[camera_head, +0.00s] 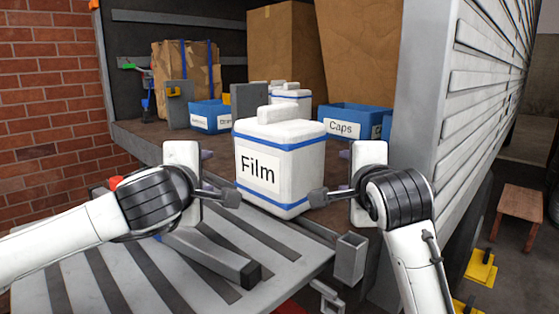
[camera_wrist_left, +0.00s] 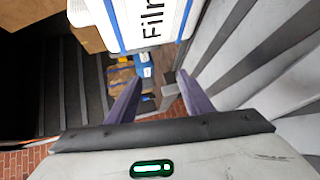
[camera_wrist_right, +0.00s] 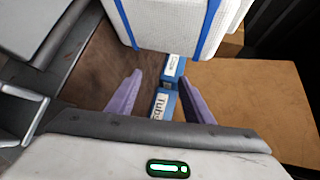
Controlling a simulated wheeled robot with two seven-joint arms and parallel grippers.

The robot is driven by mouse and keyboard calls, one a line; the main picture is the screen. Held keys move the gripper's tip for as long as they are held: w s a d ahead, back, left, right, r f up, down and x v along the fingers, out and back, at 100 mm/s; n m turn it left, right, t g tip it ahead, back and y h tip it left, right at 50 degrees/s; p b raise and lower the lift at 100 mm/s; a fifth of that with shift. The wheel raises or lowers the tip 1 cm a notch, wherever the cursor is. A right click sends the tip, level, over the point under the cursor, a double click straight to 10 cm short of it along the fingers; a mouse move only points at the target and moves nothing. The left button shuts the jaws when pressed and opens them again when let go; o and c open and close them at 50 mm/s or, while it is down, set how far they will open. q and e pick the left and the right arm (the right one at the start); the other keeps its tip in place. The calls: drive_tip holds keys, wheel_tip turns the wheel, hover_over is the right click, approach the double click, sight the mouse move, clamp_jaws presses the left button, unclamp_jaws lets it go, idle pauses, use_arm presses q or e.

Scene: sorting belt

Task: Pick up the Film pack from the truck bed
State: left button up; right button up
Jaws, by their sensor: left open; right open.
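The Film pack (camera_head: 280,165) is a white box with blue bands, a top handle and a "Film" label. It stands upright at the edge of the truck bed (camera_head: 140,138) in the head view. It also shows at the top of the left wrist view (camera_wrist_left: 143,22) and of the right wrist view (camera_wrist_right: 175,22). My left gripper (camera_head: 208,178) is at its left side and my right gripper (camera_head: 345,178) at its right side. Both are open and empty. In the wrist views the fingers appear apart from the pack, with nothing between them.
Behind the pack are a blue Caps bin (camera_head: 352,122), another blue bin (camera_head: 210,117), a second white pack (camera_head: 291,95) and large cardboard boxes (camera_head: 283,45). The truck's ribbed side wall (camera_head: 465,100) stands right. A striped ramp plate (camera_head: 110,270) lies in front, left.

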use_arm(q)
drive_tip(key=x, duration=1.4)
drive_tip(key=shift+w+d+f, duration=0.1)
drive_tip(key=shift+w, duration=0.05)
use_arm(e)
drive_tip(key=x, duration=1.4)
drive_tip(key=shift+w+f, duration=0.1)
drive_tip(key=shift+w, duration=0.05)
use_arm(q)
drive_tip(key=shift+d, duration=0.7)
use_arm(e)
drive_tip(key=shift+a, duration=0.15)
use_arm(q)
drive_tip(key=shift+d, duration=0.1)
use_arm(e)
drive_tip(key=shift+a, duration=0.15)
